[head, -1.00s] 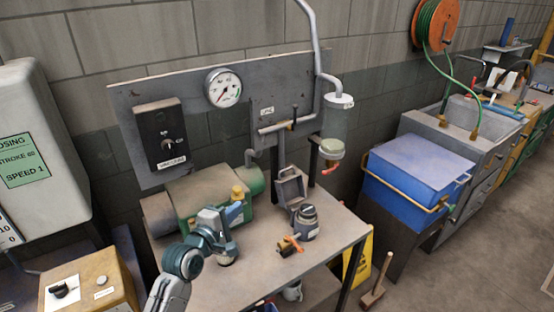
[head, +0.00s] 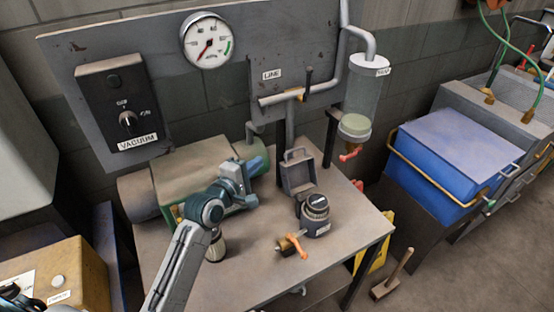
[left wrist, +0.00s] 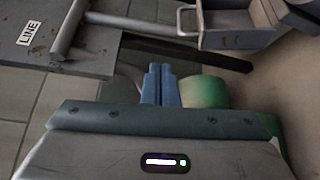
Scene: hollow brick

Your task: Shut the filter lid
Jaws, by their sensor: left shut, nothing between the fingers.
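The filter lid (head: 298,172) is a grey, shallow, box-like cover with a small bail at its top. It stands open and upright behind the round-topped filter body (head: 316,214) on the bench. It also shows at the top of the left wrist view (left wrist: 228,28), hollow side visible. My left gripper (head: 250,200) is left of the lid, apart from it, above the bench by the green motor. Its blue fingers (left wrist: 161,85) are together and empty. The hinge is too small to make out clearly. My right gripper is not in view.
An orange-handled valve (head: 292,244) lies in front of the filter body. The LINE pipe (head: 290,96) and clear trap cylinder (head: 364,95) rise behind. The green motor (head: 205,172) is at the bench's back left. The bench's front right (head: 355,235) is clear.

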